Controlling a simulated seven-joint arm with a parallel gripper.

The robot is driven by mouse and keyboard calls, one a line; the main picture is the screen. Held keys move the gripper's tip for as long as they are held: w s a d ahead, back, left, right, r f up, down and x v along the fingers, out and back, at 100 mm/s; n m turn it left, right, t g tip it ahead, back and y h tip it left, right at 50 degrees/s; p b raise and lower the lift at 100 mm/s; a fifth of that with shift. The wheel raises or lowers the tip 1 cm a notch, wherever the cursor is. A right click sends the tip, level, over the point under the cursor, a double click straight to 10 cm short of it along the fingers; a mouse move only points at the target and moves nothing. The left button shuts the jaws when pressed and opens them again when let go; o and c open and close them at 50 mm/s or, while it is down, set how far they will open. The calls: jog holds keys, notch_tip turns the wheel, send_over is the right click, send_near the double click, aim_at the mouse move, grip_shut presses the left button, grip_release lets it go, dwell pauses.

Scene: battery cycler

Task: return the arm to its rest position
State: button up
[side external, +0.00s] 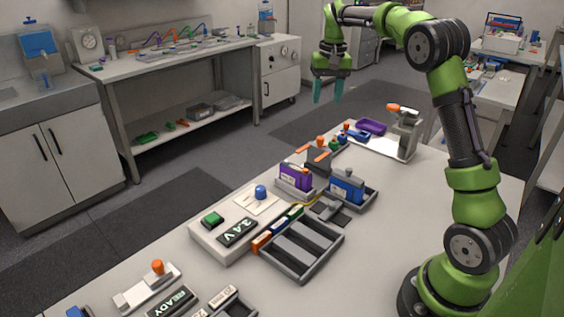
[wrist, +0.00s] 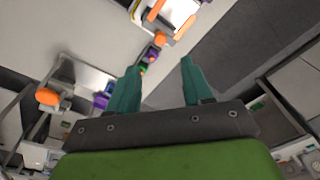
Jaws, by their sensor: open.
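My green arm stands at the right of the table in the side view, bent up and over to the left. My gripper (side external: 328,91) hangs high beyond the far edge of the table, with its teal fingers pointing down. In the wrist view the two fingers of my gripper (wrist: 160,85) are spread apart with nothing between them. It touches nothing that I can see.
The white table (side external: 400,220) holds a cycler box reading 3.4V (side external: 238,232), a purple battery (side external: 296,178), a blue battery (side external: 347,186), a grey slotted tray (side external: 300,249) and an orange-topped device (side external: 404,130). Open air surrounds my gripper; a workbench (side external: 170,60) stands behind.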

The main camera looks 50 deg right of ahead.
jog(key=s+a+n+t+y, duration=0.2)
jog(key=s+a+n+t, duration=0.2)
jog(key=s+a, duration=1.7)
jog(key=a+t, duration=0.2)
jog(key=a, duration=0.1)
jog(key=shift+s+a+f+n, duration=0.15)
jog(key=shift+a+n, duration=0.15)
jog(key=shift+a, duration=0.1)
